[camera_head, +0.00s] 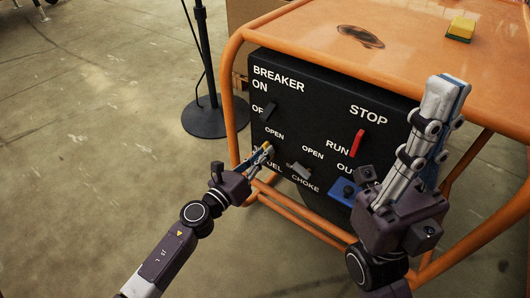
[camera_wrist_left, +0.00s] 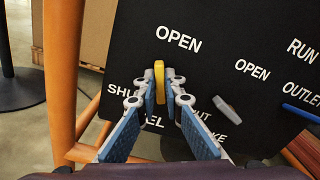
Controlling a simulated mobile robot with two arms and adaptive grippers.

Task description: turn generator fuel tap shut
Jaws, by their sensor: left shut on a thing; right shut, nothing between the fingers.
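The generator is an orange tube frame (camera_head: 234,95) with a black control panel (camera_head: 330,100). The yellow fuel tap (camera_wrist_left: 160,80) stands upright below the word OPEN, with SHUT to its left, in the left wrist view. My left gripper (camera_wrist_left: 161,88) is shut on the tap. In the head view my left gripper (camera_head: 264,152) reaches the panel's lower left and covers most of the tap and part of its lettering. My right gripper (camera_head: 451,98) is shut and empty, pointing up in front of the panel's right side.
A grey choke lever (camera_head: 299,170) sits right of the tap. A black breaker switch (camera_head: 269,112), red stop switch (camera_head: 357,143) and blue outlet (camera_head: 342,190) are also on the panel. A yellow sponge (camera_head: 461,29) lies on top. A black stand (camera_head: 212,118) is behind left.

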